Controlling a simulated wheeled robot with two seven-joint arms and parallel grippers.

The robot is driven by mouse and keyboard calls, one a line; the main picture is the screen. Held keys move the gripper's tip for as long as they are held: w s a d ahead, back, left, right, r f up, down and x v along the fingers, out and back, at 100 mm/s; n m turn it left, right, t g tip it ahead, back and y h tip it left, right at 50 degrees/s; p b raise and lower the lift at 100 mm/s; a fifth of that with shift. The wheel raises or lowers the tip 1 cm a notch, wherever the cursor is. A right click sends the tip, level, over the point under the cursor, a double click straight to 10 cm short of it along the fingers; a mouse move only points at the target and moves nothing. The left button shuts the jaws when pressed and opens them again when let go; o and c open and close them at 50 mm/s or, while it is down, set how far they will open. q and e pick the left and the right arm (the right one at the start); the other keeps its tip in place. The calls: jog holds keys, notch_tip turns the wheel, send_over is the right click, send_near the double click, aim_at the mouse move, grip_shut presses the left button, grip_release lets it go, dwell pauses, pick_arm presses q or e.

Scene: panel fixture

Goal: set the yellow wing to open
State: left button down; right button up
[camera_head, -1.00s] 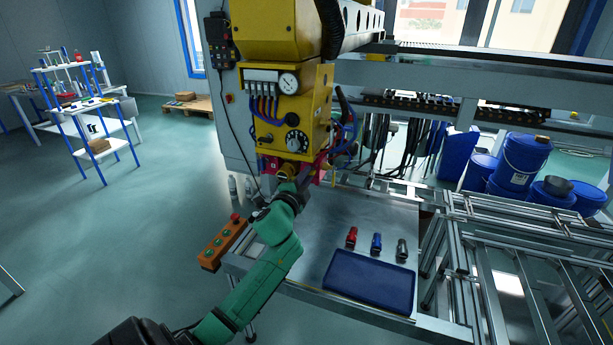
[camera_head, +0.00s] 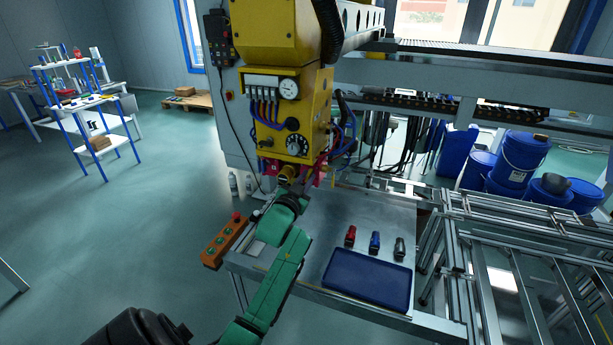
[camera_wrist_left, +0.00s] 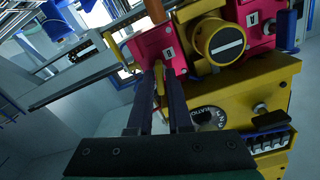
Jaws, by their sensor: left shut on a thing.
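The yellow wing (camera_wrist_left: 161,88) is a narrow yellow piece in the left wrist view, in front of a magenta block (camera_wrist_left: 146,45) marked with a white label. My left gripper (camera_wrist_left: 165,78) is shut on the wing, with one dark finger on each side of it. In the head view my left gripper (camera_head: 300,188) is at the underside of the yellow panel box (camera_head: 292,118), and the wing is too small and covered to make out there. The wing's exact setting cannot be told. My right gripper is in neither view.
A yellow round knob (camera_wrist_left: 225,42) with a white bar sits close beside the wing. Hoses (camera_head: 345,125) hang right of the box. Below are a metal table with a blue tray (camera_head: 367,280), several small coloured parts and an orange button box (camera_head: 225,242).

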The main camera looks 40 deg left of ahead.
pick_arm(q)
jog(key=n+p, duration=0.1)
jog(key=n, duration=0.2)
jog(key=shift+f+n, duration=0.1)
jog(key=shift+n, duration=0.3)
dwell(0.4)
jog(key=c, duration=0.9)
grip_release()
jog(key=shift+c, duration=0.2)
jog(key=shift+s, duration=0.1)
jog(key=b+v, duration=0.3)
jog(key=v, duration=1.1)
jog(key=shift+s, duration=0.2)
